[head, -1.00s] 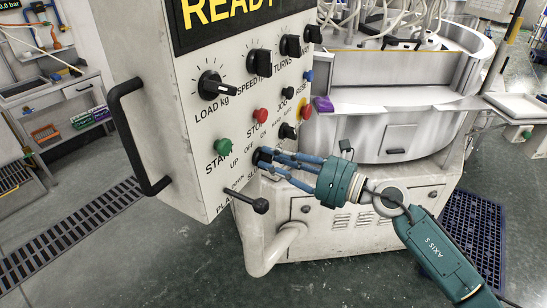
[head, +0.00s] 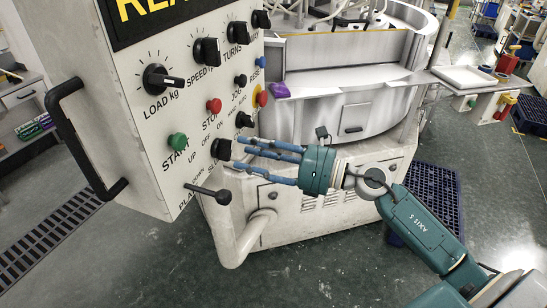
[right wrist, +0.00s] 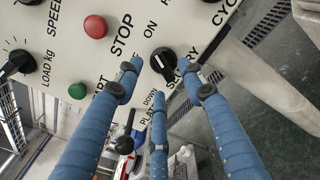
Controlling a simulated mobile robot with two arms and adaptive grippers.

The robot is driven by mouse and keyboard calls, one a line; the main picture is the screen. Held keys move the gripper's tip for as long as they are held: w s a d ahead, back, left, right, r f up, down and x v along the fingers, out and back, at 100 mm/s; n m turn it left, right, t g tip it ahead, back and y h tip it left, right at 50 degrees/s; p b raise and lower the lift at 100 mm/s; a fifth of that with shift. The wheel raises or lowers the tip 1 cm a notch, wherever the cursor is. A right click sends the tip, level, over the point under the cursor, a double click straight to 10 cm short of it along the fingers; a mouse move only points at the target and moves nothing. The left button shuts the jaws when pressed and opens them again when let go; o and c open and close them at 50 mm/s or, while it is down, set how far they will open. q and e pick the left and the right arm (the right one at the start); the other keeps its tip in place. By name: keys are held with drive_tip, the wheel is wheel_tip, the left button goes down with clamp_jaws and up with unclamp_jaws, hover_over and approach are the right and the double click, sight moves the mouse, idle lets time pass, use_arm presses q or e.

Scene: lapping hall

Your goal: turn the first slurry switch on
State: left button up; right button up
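The slurry switch (head: 221,148) is a black rotary knob low on the right part of the pale control panel. Its label beside it is partly hidden. In the right wrist view the same knob (right wrist: 163,62) shows between the fingertips, with a light line on its face; I cannot tell surely which label it points to. My right gripper (head: 241,156) has blue fingers spread open just right of the knob, with a small gap and nothing held. In the right wrist view its fingers (right wrist: 160,88) are apart. My left gripper is not in view.
Close by are the green start button (head: 177,141), the red stop button (head: 214,105), another black knob (head: 244,119) and a black lever (head: 209,193). A large handle (head: 85,140) sticks out at the panel's left. The lapping machine (head: 345,105) stands behind.

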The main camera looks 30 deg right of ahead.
drive_tip(key=v, duration=0.7)
drive_tip(key=shift+s+d, duration=0.15)
drive_tip(key=shift+s, duration=0.05)
